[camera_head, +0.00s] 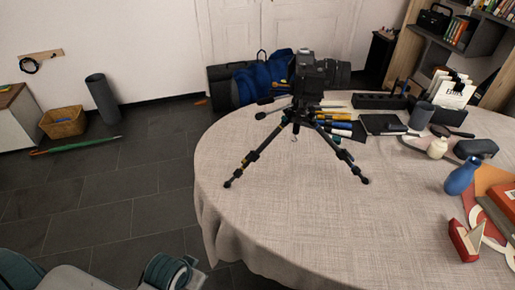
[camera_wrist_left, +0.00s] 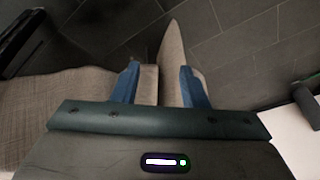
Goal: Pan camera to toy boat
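A black camera (camera_head: 308,68) sits on a tripod (camera_head: 295,122) whose legs stand spread on the round table (camera_head: 265,215). Its lens seems to point right in the head view. A handle (camera_head: 268,108) sticks out to the left below the camera. The toy boat (camera_head: 464,241), with a red hull and a pale sail, is on the table near the right front. My left gripper (camera_wrist_left: 158,86) shows only in the left wrist view, with its blue fingers apart and nothing between them. It is away from the tripod. My right gripper is not in view.
Several pens and a black organiser (camera_head: 379,101) lie behind the tripod. The table's front left is clear. Dark floor lies left of it.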

